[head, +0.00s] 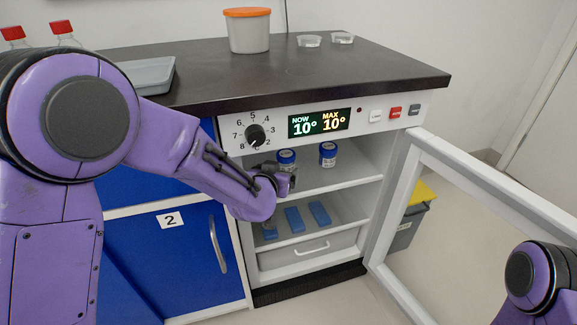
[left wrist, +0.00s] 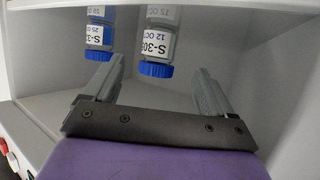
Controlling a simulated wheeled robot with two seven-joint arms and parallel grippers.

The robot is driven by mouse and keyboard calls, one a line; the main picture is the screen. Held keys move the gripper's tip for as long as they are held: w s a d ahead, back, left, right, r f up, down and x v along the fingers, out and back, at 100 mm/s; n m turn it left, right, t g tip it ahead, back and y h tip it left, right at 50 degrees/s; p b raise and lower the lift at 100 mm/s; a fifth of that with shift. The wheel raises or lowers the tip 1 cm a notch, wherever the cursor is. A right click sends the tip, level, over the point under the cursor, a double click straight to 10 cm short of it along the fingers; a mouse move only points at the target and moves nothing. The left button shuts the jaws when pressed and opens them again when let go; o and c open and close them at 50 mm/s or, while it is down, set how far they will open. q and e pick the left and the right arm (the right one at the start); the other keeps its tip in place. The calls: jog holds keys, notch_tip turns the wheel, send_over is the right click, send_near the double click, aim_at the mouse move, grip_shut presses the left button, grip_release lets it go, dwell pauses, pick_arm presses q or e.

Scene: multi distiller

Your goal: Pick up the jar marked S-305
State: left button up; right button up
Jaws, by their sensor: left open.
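A jar with a blue lid (left wrist: 158,70) stands ahead of my left gripper in the left wrist view, which looks upside down. Its label starts "S-30"; the last character is hard to read. This appears to be the jar (head: 286,157) on the upper shelf in the head view. My left gripper (head: 285,179) is open, reaching into the cabinet. In the left wrist view its fingertips (left wrist: 158,65) lie on either side of the lid; I cannot tell whether they touch it. A second blue-lidded jar (head: 328,154) stands to the right; its label (left wrist: 98,36) starts "S-3". My right gripper is out of view.
The white cabinet's upper shelf (head: 345,178) is close around my gripper. Blue flat items (head: 294,219) lie on the shelf below. The glass door (head: 480,215) stands open at the right. A dark counter (head: 300,68) is above, with an orange-lidded tub (head: 248,32).

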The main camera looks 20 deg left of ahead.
aim_at(284, 164)
pick_arm(q)
jog(key=shift+w, duration=0.45)
jog(key=b+x, duration=0.1)
jog(key=x, duration=0.4)
jog(key=shift+w+b, duration=0.4)
jog(key=c, duration=1.1)
jog(key=shift+c, duration=0.2)
jog(key=shift+r, duration=0.15)
